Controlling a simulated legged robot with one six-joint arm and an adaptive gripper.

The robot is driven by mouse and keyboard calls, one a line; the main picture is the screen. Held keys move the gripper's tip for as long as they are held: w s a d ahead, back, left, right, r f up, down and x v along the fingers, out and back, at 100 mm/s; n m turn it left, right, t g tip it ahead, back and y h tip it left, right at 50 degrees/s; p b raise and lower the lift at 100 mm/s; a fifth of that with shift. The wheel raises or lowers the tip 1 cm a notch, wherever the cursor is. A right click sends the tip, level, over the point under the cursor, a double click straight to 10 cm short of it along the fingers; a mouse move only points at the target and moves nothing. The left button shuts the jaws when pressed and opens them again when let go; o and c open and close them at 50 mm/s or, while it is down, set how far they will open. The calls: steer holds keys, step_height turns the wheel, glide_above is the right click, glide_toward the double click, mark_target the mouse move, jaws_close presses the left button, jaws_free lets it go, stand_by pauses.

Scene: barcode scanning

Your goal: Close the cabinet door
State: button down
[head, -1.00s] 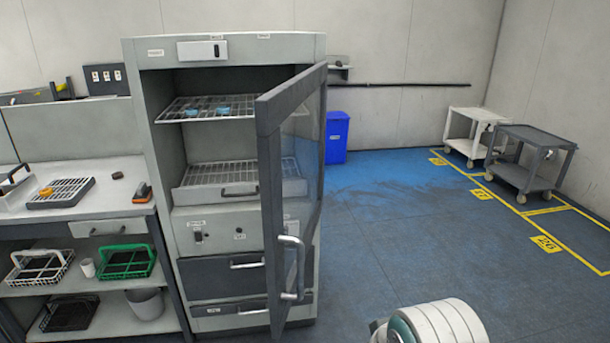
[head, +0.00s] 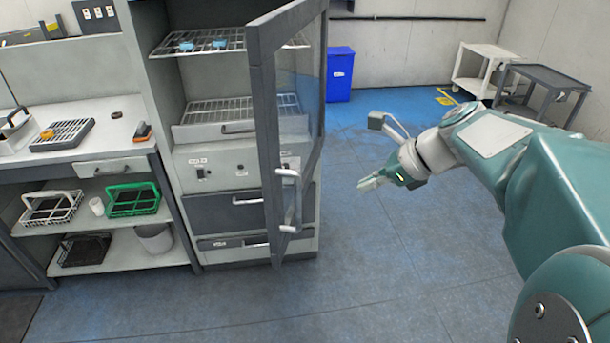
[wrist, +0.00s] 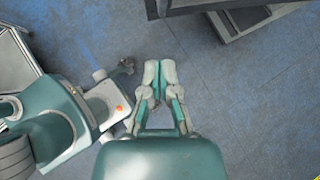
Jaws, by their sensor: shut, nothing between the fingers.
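The cabinet (head: 183,122) stands left of centre in the head view. Its glass door (head: 262,130) is hinged on the right side and stands wide open, swung out toward me. A pale vertical handle (head: 291,205) is on the lower part of the door. My gripper (head: 364,184) is right of the door and apart from it, over the floor. In the wrist view my gripper (wrist: 160,68) has its fingertips together with nothing between them. A dark-edged grey structure (wrist: 240,12) shows at the top of the wrist view.
A workbench (head: 75,160) with baskets below adjoins the cabinet on the left. A blue bin (head: 340,75) stands behind the door. A white cart (head: 478,70) and a grey cart (head: 545,78) are at the back right. The floor before the cabinet is clear.

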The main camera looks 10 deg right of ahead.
steer(key=w+a+f, duration=0.7)
steer(key=a, duration=0.2)
steer(key=shift+a+m, duration=0.2)
steer(key=shift+m, duration=0.2)
